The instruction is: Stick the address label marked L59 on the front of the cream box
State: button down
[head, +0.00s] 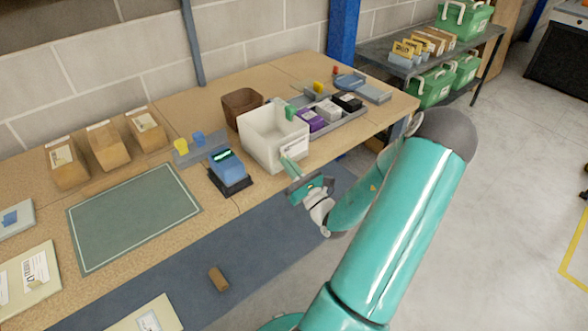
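The cream box (258,146) is an open-topped bin near the front edge of the wooden table. A white label with dark print (295,146) shows against its front right side. The print is too small to read, so I cannot tell whether it is L59, or whether it is stuck flat. My gripper (293,169) is just below and in front of this label, at the table's front edge. Its pale green finger reaches up close to the box. I cannot make out the gap between the fingers or whether they hold anything.
A blue device on a black base (229,171) stands left of the box, with a brown bin (242,101) behind. A grey tray (339,126) with small boxes is at right. A green mat (130,217) lies clear. A brown block (218,279) lies on the blue floor mat.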

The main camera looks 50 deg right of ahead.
jog(key=shift+w+d, duration=0.1)
jog(key=shift+w, duration=0.3)
jog(key=shift+w+d, duration=0.1)
jog(key=shift+w, duration=0.35)
dwell(2.1)
jog(key=c, duration=1.6)
grip_release()
jog(key=o, duration=0.3)
jog(key=shift+s+a, duration=0.25)
jog(key=shift+s, duration=0.9)
jog(key=shift+s+a, duration=0.25)
jog(key=shift+s, duration=0.9)
jog(key=shift+s+a, duration=0.25)
jog(key=shift+s, duration=0.9)
